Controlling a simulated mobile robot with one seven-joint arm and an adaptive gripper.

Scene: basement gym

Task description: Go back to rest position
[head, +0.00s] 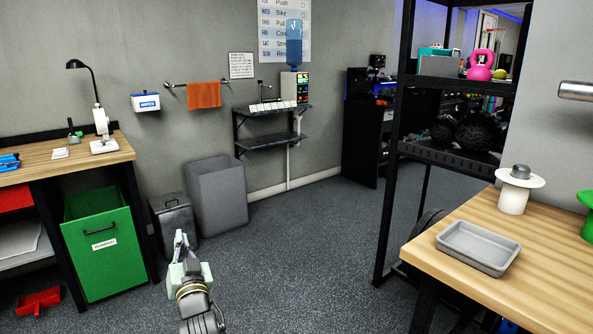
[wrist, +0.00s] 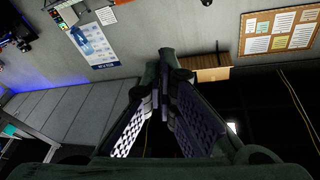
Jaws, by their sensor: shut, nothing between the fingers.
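My gripper (head: 180,240) is low in the middle-left of the head view, at the end of my arm. It points up and away over the dark floor. In the wrist view the two fingers of my gripper (wrist: 165,90) come together at the tips, shut and empty. It touches nothing that I can see.
A workbench (head: 122,152) with a green bin (head: 102,265) below stands at left. Two grey bins (head: 216,195) (head: 174,220) stand by the wall. At right are a wooden table (head: 545,285) with a grey tray (head: 478,248) and a black shelf rack (head: 450,155). The middle floor is clear.

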